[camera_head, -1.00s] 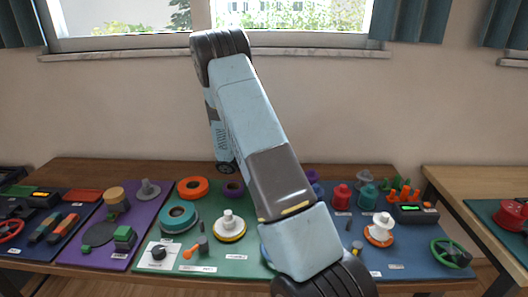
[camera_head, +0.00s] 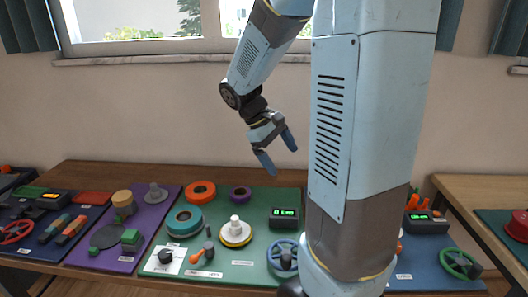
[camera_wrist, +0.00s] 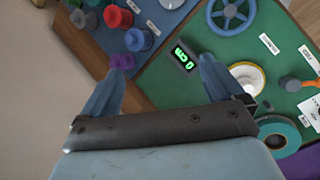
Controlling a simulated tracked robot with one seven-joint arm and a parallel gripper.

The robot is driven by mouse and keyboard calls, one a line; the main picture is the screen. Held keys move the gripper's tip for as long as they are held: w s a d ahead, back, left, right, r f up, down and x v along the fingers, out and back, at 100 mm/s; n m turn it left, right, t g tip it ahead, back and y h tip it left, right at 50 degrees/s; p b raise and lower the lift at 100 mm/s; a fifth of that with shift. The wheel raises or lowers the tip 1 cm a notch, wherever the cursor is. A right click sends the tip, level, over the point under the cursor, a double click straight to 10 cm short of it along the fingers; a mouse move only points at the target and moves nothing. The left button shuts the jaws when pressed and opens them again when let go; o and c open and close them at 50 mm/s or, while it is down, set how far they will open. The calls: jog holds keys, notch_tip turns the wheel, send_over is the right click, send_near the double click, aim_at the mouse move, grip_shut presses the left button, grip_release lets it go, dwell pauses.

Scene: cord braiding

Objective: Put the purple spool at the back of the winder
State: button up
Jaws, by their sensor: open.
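A purple spool (camera_wrist: 122,61) shows in the wrist view just beyond my left fingertip, at the back edge of the blue board. In the head view my arm hides that spot. A purple ring (camera_head: 240,193) lies flat at the back of the green board. My gripper (camera_head: 278,152) is open and empty, in the air above the back of the green board. Its spread fingers also show in the wrist view (camera_wrist: 164,66). No part is clearly marked as the winder; a white spindle on a yellow-rimmed disc (camera_head: 236,232) and a blue handwheel (camera_head: 284,255) stand on the green board.
A blue spool (camera_wrist: 138,39) and a red spool (camera_wrist: 117,16) stand close to the purple spool. A box with a green display (camera_head: 284,217) is on the green board. Orange (camera_head: 201,192) and teal (camera_head: 185,219) rings lie to the left. The air above the boards is clear.

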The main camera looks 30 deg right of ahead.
jog(key=s+a+r+m+t+y, duration=0.3)
jog(key=s+a+r+t+y, duration=0.2)
jog(key=s+a+r+t, duration=0.3)
jog(key=shift+s+a+r+m+t, duration=0.4)
jog(key=shift+s+a+r, duration=0.35)
jog(key=shift+s+a, duration=1.3)
